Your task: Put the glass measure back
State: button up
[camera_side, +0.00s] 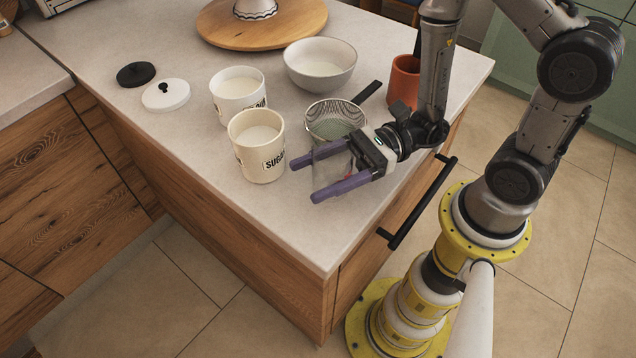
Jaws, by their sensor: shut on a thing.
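My gripper (303,180), with two purple fingers, reaches left across the counter near its front right edge. Its fingers lie on either side of a clear glass measure (334,169) with faint red marks and are shut on it. The glass is hard to make out; its base is partly hidden by the near finger. I cannot tell whether it touches the counter. A mesh sieve (332,112) with a black handle appears just behind and above the glass; I cannot tell whether they touch.
A sugar canister (253,158) stands close left of my fingertips, with a white canister (236,102) behind it. A bowl (320,77), an orange pot (403,82) and a round wooden board (225,32) stand farther back. Two lids (166,95) lie left. The counter's front is clear.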

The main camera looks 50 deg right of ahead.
aim_at(316, 189)
jog(key=shift+f, duration=1.5)
jog(key=shift+f, duration=0.15)
jog(key=o, duration=1.5)
